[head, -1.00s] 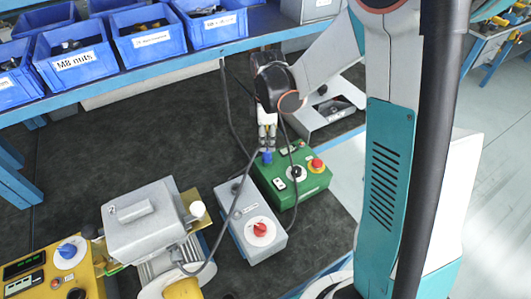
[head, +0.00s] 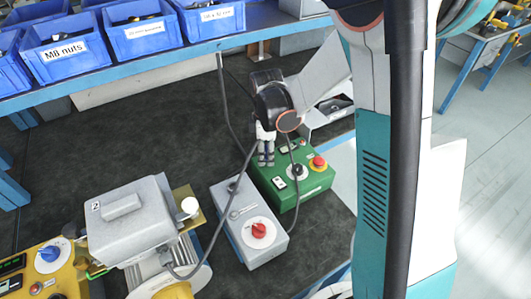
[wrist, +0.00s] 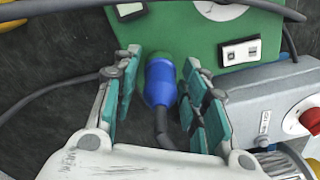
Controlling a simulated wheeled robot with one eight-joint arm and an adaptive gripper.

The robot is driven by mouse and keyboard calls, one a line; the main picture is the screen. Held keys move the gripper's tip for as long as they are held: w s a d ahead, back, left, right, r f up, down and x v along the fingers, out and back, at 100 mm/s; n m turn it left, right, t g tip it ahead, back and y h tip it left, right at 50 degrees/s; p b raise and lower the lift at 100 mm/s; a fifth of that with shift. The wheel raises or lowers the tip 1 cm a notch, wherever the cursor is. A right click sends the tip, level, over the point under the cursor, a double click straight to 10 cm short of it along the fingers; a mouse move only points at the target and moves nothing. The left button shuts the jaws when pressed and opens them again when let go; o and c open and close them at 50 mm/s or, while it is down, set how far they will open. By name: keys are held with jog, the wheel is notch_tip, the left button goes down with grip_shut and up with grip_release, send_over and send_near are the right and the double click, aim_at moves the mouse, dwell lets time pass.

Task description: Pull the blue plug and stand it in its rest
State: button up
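The blue plug (wrist: 160,82) shows in the wrist view, its far end against the green control box (wrist: 228,30) and its dark cable running back under my gripper. Whether it is fully seated is unclear. My gripper (wrist: 166,92) is open around the plug, one teal-padded finger on each side with a visible gap to it. I cannot identify the plug's rest in these frames.
A grey box with a red knob (head: 259,230) stands just left of the green box. Blue bins (head: 65,48) line the shelf behind. A loose cable (head: 213,240) crosses the grey box.

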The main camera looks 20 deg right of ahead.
aim_at(266, 144)
grip_shut()
jog(key=shift+r+p, duration=0.4)
jog(key=shift+r, duration=0.35)
dwell(0.4)
jog(key=shift+r+p, duration=1.05)
jog(key=shift+r, duration=0.6)
jog(key=shift+f, duration=0.1)
